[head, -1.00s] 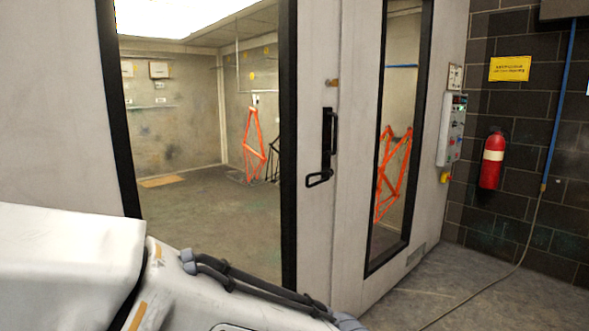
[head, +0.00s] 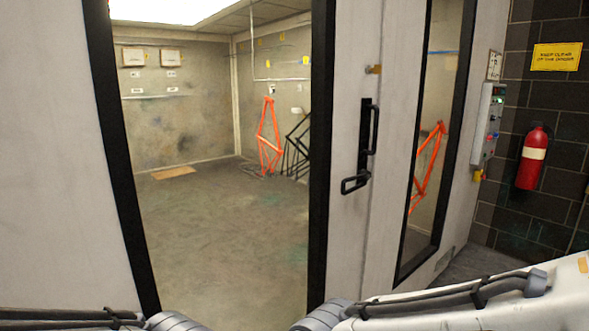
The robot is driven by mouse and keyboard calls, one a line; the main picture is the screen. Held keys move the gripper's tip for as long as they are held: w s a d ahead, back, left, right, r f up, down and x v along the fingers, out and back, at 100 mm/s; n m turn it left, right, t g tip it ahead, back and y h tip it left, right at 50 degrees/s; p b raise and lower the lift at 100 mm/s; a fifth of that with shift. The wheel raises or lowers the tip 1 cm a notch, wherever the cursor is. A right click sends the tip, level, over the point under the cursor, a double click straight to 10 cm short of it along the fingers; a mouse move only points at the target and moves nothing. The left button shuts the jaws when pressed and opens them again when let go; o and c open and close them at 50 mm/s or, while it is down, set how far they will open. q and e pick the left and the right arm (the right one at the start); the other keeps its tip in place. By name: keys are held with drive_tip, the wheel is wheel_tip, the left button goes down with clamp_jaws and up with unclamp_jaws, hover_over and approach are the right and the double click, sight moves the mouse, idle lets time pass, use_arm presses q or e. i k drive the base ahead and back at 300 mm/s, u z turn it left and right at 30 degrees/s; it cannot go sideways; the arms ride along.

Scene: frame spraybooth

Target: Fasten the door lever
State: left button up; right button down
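The black door lever (head: 354,184) is on the grey booth door (head: 346,235), at the lower end of a black handle plate (head: 368,140). The lever sticks out toward the left, roughly level. The door has a large window in a black frame and stands beside a second panel with a narrow window. Parts of both my arms show along the bottom edge, one at the left and one at the right. Neither gripper shows, and nothing touches the lever.
Through the window are an orange bike frame (head: 267,140) and a dark frame (head: 297,148). A control panel (head: 488,125), a red fire extinguisher (head: 531,158) and a yellow sign (head: 557,57) are at the right. A small brass-coloured fitting (head: 374,69) is above the handle.

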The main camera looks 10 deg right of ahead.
sight(364, 175)
drive_tip(key=u, duration=0.15)
drive_tip(key=i, duration=1.05)
drive_tip(key=z, duration=0.35)
